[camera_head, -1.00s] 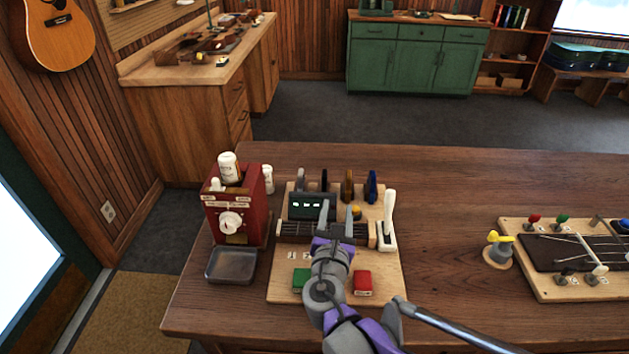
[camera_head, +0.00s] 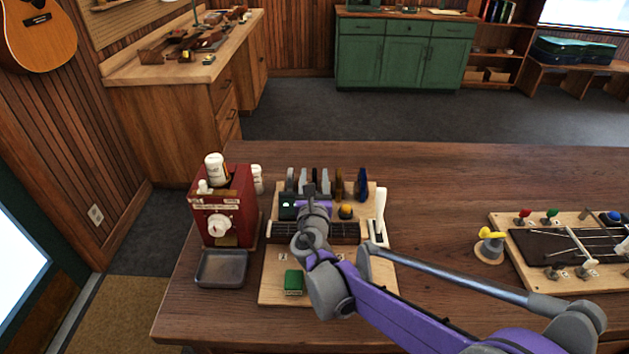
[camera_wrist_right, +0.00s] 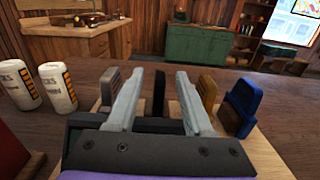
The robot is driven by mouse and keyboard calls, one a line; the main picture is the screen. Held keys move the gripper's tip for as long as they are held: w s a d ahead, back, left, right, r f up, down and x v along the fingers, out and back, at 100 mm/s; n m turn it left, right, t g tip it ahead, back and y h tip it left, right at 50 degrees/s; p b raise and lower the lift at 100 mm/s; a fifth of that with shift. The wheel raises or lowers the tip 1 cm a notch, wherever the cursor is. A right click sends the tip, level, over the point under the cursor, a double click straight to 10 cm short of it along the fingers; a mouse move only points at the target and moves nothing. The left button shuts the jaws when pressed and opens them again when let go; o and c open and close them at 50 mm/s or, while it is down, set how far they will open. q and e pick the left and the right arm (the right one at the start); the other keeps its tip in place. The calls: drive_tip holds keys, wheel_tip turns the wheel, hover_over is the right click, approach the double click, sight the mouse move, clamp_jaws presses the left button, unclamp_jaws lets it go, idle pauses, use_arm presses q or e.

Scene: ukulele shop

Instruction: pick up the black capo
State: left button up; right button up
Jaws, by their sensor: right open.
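The black capo (camera_wrist_right: 158,92) stands upright between the two fingers of my right gripper (camera_wrist_right: 160,74) in the right wrist view. The fingers are open, one on each side of it, with a visible gap to each side. In the head view the right gripper (camera_head: 314,184) reaches over the wooden board (camera_head: 270,285) to the row of capos at its back edge. The black capo is mostly hidden there by my gripper. My left gripper is out of view.
A grey-brown capo (camera_wrist_right: 108,86) stands just left of the fingers; a brown capo (camera_wrist_right: 208,94) and a blue capo (camera_wrist_right: 240,106) stand right. A red box (camera_head: 222,205) with white bottles is left of the board. A white lever (camera_head: 379,212) rises at the board's right.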

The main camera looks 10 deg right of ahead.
drive_tip(key=shift+w, duration=0.25)
drive_tip(key=shift+s, duration=0.1)
drive_tip(key=shift+c, duration=0.7)
clamp_jaws()
